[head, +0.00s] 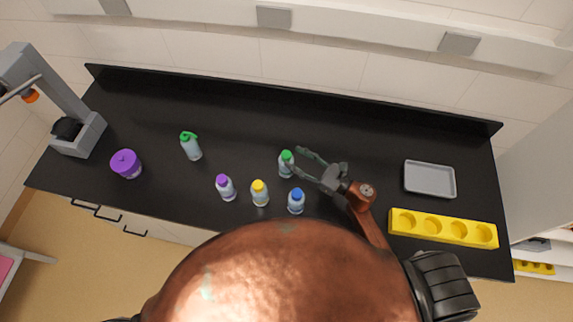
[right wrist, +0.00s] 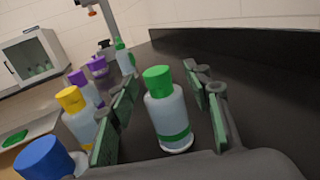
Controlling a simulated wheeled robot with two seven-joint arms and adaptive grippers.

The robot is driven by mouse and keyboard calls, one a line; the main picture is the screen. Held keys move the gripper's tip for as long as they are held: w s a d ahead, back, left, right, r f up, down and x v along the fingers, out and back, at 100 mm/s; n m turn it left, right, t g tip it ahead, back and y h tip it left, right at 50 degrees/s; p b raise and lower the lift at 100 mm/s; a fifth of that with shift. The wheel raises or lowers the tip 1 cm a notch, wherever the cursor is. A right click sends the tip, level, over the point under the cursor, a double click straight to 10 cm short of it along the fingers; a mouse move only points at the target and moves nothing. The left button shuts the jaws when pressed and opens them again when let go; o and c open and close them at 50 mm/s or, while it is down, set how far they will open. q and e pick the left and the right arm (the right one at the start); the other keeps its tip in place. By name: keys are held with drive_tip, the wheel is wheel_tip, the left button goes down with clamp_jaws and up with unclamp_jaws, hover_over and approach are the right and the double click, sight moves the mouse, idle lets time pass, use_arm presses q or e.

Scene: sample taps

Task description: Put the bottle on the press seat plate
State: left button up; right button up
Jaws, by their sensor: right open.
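A clear bottle with a green cap and green band (head: 286,164) stands upright on the black counter; it also shows in the right wrist view (right wrist: 168,118). My right gripper (head: 299,162) is open, its fingers pointing at this bottle. In the right wrist view, the bottle shows between the two fingers, with a gap on each side. A grey press (head: 88,132) stands at the counter's left end, with a black part low on it; I cannot make out its seat plate clearly. My left gripper is not in view.
Purple-capped (head: 226,188), yellow-capped (head: 260,193) and blue-capped (head: 296,201) bottles stand close by. A green-topped bottle (head: 191,147) and a purple jar (head: 126,164) are further left. A grey tray (head: 430,164) and yellow holed rack (head: 443,240) lie right. The counter's back is clear.

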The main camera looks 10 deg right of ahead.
sight(288, 154)
drive_tip(key=shift+p+x, duration=0.6)
drive_tip(key=shift+x, duration=1.4)
drive_tip(key=shift+s+a+f, duration=0.15)
drive_tip(key=shift+c, duration=0.4)
clamp_jaws()
